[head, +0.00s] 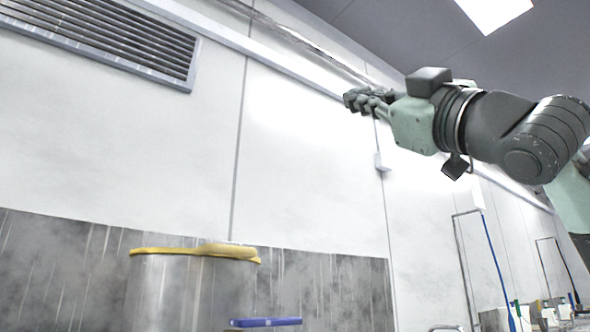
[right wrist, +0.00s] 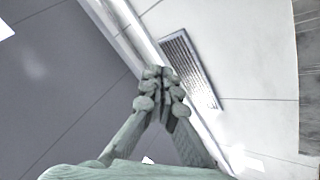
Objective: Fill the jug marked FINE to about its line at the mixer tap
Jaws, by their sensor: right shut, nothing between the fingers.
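My right gripper (head: 356,101) is raised high in front of the white wall in the head view, its arm coming in from the right. In the right wrist view its fingers (right wrist: 160,78) meet at the tips with nothing between them. The jug marked FINE and the mixer tap cannot be made out in either view. My left gripper is not in view.
A grey metal cylinder (head: 185,295) with a yellow item (head: 200,251) over its top stands at lower left. A blue bar-like item (head: 265,322) is beside it. Small containers (head: 535,315) stand far off at lower right. A vent (head: 105,38) is on the wall.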

